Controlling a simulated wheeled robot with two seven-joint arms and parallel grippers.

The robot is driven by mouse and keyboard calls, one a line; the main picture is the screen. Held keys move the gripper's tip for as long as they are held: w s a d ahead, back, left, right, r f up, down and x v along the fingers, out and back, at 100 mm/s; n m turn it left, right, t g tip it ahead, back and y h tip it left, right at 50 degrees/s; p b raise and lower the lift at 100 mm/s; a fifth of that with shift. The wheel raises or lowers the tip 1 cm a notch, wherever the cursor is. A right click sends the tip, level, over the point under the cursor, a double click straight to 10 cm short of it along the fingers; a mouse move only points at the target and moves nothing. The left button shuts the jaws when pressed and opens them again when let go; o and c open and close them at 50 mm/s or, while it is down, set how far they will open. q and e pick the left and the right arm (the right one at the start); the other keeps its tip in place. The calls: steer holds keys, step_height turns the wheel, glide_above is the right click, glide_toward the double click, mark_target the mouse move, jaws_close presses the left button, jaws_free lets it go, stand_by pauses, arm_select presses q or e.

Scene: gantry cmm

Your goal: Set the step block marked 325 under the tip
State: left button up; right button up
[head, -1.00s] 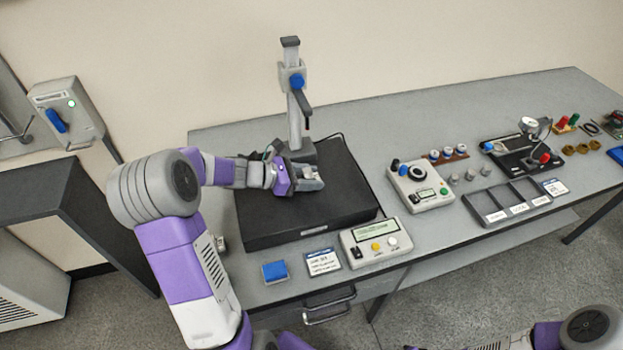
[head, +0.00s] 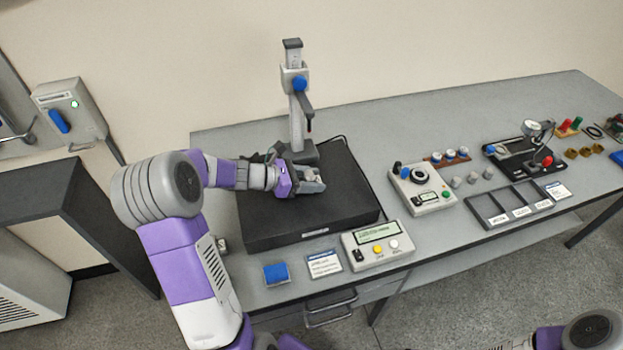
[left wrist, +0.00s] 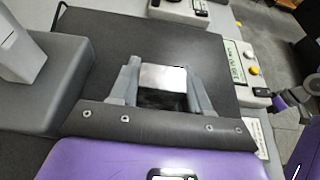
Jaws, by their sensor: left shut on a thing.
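My left gripper (head: 313,181) is low over the black granite plate, in front of the column of the height gauge (head: 297,108). It is shut on a silvery metal block (left wrist: 163,78), which shows between the two fingers in the left wrist view. No marking on the block is readable. The probe tip (head: 309,126) hangs from the gauge arm, above and behind the gripper in the head view. I cannot tell whether the block touches the plate (head: 347,205). My right gripper is out of view; only part of that arm shows at the lower right.
A display box with buttons (head: 377,246), a label card (head: 324,264) and a blue pad (head: 276,273) lie along the front edge. A dial box (head: 422,188), several small grey blocks (head: 472,177) and a compartment tray (head: 487,222) stand to the right.

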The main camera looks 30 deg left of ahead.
arm_select(q)
steer(key=shift+f, duration=0.25)
steer(key=o, duration=1.3)
steer(key=shift+o, duration=0.2)
steer(key=shift+p+v, duration=0.8)
steer(key=shift+v, duration=3)
